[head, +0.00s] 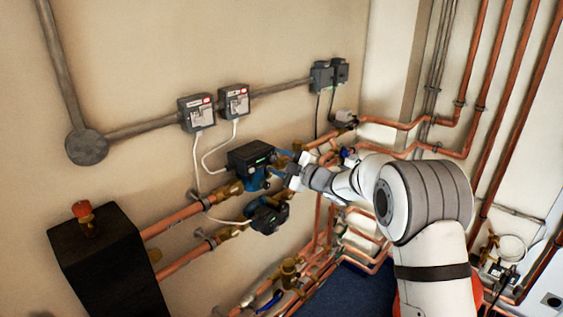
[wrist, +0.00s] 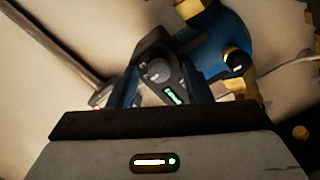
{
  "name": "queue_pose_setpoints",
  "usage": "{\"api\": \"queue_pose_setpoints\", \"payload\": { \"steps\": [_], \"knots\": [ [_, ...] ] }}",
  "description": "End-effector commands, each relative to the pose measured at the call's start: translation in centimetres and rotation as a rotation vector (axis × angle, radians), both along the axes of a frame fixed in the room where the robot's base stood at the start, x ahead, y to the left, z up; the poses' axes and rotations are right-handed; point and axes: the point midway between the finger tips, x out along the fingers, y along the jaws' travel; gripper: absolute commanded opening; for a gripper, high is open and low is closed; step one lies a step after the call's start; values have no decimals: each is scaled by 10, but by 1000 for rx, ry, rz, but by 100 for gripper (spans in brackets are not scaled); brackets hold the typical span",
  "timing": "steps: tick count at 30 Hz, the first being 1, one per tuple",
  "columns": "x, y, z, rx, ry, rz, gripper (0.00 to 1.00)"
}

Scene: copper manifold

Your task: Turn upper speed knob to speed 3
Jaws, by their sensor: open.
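The upper pump (head: 252,160), dark-faced with a blue body and a green light, sits on the upper copper pipe in the head view. In the wrist view its dark control face carries a round grey speed knob (wrist: 159,71) beside a lit green display (wrist: 174,96). My gripper (head: 285,165) is at the right of the upper pump. In the wrist view my gripper (wrist: 160,90) is open, with one finger on either side of the knob. I cannot tell whether the fingers touch it. The speed marks are too small to read.
A lower pump (head: 268,215) sits just below the upper one. Switch boxes (head: 197,113) with white cables are on the wall above. A black box (head: 105,260) stands at the left. Copper pipes (head: 180,217) run along the wall.

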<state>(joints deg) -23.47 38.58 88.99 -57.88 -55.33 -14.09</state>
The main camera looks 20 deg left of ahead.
Motion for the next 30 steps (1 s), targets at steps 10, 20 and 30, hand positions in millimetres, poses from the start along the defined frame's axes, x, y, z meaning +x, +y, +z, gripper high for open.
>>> {"api": "queue_pose_setpoints", "payload": {
  "steps": [10,20,30],
  "knots": [
    [0,-1,0,0,0,-1,21],
    [0,-5,-1,0,2,-2,0],
    [0,-1,-1,34,88,-1,0]
  ]
}}
